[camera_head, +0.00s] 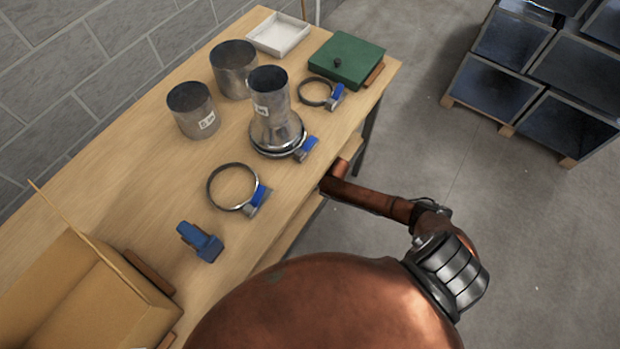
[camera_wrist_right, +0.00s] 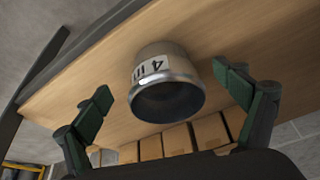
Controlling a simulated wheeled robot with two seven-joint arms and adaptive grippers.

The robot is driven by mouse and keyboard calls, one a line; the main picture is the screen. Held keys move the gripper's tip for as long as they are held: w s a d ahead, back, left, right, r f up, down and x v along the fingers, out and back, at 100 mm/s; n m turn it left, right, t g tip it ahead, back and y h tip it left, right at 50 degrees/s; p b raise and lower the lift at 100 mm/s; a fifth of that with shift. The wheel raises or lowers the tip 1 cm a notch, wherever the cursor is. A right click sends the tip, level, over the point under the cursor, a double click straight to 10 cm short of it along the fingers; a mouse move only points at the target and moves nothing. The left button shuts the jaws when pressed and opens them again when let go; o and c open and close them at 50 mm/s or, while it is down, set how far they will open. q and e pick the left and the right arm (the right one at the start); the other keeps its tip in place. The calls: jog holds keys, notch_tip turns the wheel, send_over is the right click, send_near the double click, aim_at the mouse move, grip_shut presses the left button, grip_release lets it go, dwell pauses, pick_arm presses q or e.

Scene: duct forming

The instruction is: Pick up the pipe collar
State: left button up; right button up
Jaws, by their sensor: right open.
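In the right wrist view a short metal cylinder (camera_wrist_right: 168,85) with a thick rim and a printed label stands on wood, its open end toward the camera. It looks like the pipe collar. My right gripper (camera_wrist_right: 163,82) is open, its green-padded fingers apart on either side of it in the picture, with no contact visible. I cannot tell which one the wrist view shows. My left gripper is not in view.
Ring clamps with blue handles lie at front (camera_head: 233,187) and back (camera_head: 316,92) of the table (camera_head: 150,190). A blue tool (camera_head: 200,242), cardboard box (camera_head: 80,300), green case (camera_head: 347,62) and white tray (camera_head: 279,34) also stand there. Dark crates (camera_head: 540,75) are on the floor.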

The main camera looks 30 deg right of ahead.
jog(key=w+b, duration=0.1)
jog(key=w, duration=0.1)
jog(key=w+f+b, duration=0.1)
jog(key=w, duration=0.1)
jog(key=shift+w+a, duration=0.2)
jog(key=shift+w, duration=0.05)
jog(key=shift+f, duration=0.15)
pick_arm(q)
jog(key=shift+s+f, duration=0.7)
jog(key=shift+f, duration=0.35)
pick_arm(e)
jog(key=shift+w, duration=0.1)
jog(key=c, duration=1.3)
jog(key=shift+o, duration=0.2)
jog(key=shift+r, duration=0.2)
